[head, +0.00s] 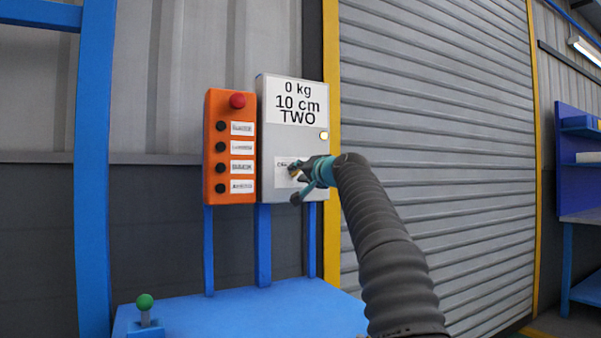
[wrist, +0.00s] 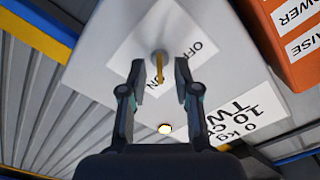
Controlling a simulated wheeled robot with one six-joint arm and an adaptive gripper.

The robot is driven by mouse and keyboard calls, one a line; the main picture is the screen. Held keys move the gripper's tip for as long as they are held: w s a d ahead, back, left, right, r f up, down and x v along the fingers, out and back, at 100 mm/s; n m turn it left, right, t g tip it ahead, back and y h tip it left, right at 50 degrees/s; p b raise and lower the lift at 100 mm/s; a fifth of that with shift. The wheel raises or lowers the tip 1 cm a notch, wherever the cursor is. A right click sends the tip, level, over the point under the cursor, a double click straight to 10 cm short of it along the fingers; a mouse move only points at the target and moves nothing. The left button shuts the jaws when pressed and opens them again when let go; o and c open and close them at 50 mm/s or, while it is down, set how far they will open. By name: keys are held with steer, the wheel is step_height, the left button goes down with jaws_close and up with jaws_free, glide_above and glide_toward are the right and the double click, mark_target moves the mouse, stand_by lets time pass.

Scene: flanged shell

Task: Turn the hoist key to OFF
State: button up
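The hoist key is a slim brass-yellow bar (wrist: 160,68) on a round grey lock on the face of the grey control box (head: 292,145). In the wrist view its bar points down the picture, over the "ON" word of the white label (wrist: 130,47); "OFF" is printed to its upper right. My gripper (wrist: 159,64) is open, with one dark finger on each side of the key and a visible gap to each. In the head view my gripper (head: 304,182) is at the label and mostly hides the key.
An orange pendant (head: 229,196) with a red button and several black buttons hangs left of the box. The box display reads 0 kg, 10 cm, TWO, with a lit lamp (head: 323,135) below. A green-knobbed lever (head: 145,303) stands on the blue table (head: 250,318).

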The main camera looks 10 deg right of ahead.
jaws_close()
steer(key=shift+n, duration=0.3)
steer(key=shift+n+b, duration=0.9)
steer(key=shift+n, duration=7.6)
jaws_free()
steer(key=shift+s, duration=0.1)
